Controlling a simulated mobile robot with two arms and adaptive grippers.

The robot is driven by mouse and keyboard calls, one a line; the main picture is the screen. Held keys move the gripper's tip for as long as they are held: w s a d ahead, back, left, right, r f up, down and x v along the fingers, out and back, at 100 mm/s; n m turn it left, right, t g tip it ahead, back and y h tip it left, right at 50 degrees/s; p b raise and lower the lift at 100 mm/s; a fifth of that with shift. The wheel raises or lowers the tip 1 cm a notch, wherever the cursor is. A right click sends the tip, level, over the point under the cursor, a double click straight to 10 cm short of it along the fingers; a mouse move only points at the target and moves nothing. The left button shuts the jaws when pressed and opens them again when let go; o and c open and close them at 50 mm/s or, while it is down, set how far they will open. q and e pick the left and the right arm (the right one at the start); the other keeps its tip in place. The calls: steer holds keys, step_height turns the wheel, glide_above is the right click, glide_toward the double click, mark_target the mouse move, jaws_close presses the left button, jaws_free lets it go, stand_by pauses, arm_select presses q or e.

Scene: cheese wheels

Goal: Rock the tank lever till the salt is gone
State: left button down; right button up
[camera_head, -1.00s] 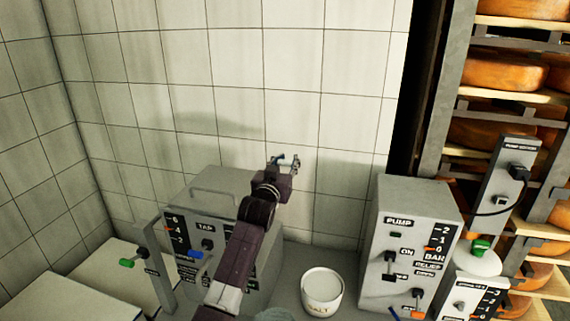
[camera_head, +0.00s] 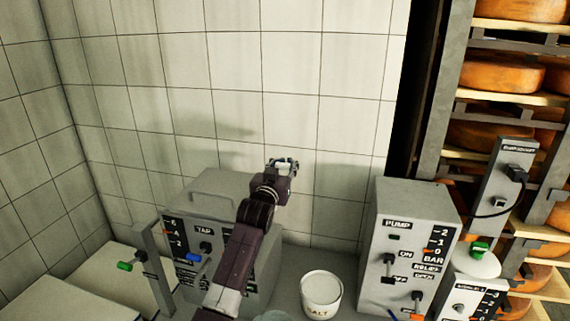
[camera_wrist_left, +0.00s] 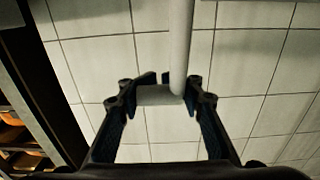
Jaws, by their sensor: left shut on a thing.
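My left gripper (camera_head: 284,163) is raised in front of the tiled wall, above the grey tap box. In the left wrist view its fingers (camera_wrist_left: 159,92) are shut on the short pale crosspiece of a lever (camera_wrist_left: 181,42). A pale rod runs from that crosspiece to the top edge of the view. What the rod joins is out of view. In the head view only a small pale bit shows between the fingers. My right gripper is not in view.
The grey tap box (camera_head: 215,182), with a blue handle (camera_head: 194,257), stands behind my left forearm. A grey pump box (camera_head: 418,200) with switches stands right of the tub. Cheese racks (camera_head: 480,60) fill the right.

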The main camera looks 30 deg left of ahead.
arm_select(q)
steer(key=shift+d+f, duration=0.2)
steer(key=shift+f, duration=0.55)
steer(key=c, duration=2)
jaws_free()
steer(key=shift+c, duration=0.2)
steer(key=o, duration=0.5)
steer(key=shift+r, duration=0.1)
steer(key=shift+o, duration=0.7)
steer(key=shift+w, duration=0.1)
steer(key=shift+a+r, duration=0.1)
steer(key=shift+r, duration=0.15)
steer(key=v, duration=1.2)
steer(key=shift+c, duration=0.2)
